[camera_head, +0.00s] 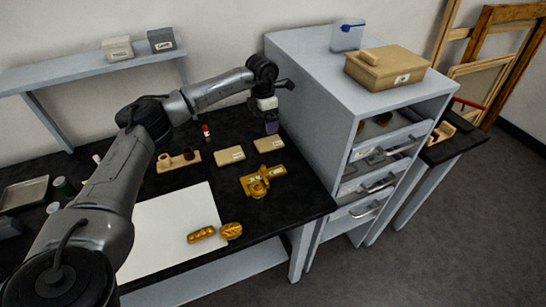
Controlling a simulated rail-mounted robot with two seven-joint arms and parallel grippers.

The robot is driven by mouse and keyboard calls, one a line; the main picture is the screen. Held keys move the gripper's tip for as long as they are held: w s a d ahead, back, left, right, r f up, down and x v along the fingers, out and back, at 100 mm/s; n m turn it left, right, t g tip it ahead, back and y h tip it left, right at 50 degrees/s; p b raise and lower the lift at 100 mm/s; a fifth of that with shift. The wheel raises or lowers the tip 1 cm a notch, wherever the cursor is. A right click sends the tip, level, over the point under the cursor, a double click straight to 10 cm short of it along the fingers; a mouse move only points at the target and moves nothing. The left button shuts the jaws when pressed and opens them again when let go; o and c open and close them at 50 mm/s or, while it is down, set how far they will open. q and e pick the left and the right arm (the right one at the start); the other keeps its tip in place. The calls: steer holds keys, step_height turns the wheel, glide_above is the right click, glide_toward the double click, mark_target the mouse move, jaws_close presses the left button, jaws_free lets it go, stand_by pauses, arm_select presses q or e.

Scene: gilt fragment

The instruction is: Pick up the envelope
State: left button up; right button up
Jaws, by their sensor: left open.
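Two flat tan labelled packets lie on the black bench, one left (230,155) and one right (268,144). I cannot tell for sure which thing is the envelope; these two look closest to it. My left gripper (271,126) is open and points down behind the right packet, near the grey cabinet, apart from both packets as far as I can see. Its fingers are small and dark, and I see nothing held in them. My right gripper is out of view.
A gold fragment (262,180) lies before the packets. A white sheet (170,235) and gilt pieces (231,231) lie nearer.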

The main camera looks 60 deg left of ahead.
arm_select(q)
steer(key=a+r+b, duration=0.1)
steer(key=a, duration=0.1)
steer(key=b, duration=0.3)
glide_above(264, 144)
steer(key=shift+y, duration=0.3)
steer(key=f, duration=0.8)
steer(key=shift+s+a, duration=0.2)
steer(key=shift+s, duration=0.05)
steer(key=shift+w+d+f+b, duration=0.15)
steer(key=shift+f+b, duration=0.35)
steer(key=shift+f, duration=0.6)
steer(key=shift+w+f+b, duration=0.1)
steer(key=shift+f+b, duration=0.35)
steer(key=shift+f, duration=1.05)
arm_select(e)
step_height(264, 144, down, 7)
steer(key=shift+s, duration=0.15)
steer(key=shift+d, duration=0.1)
arm_select(q)
steer(key=c, duration=1)
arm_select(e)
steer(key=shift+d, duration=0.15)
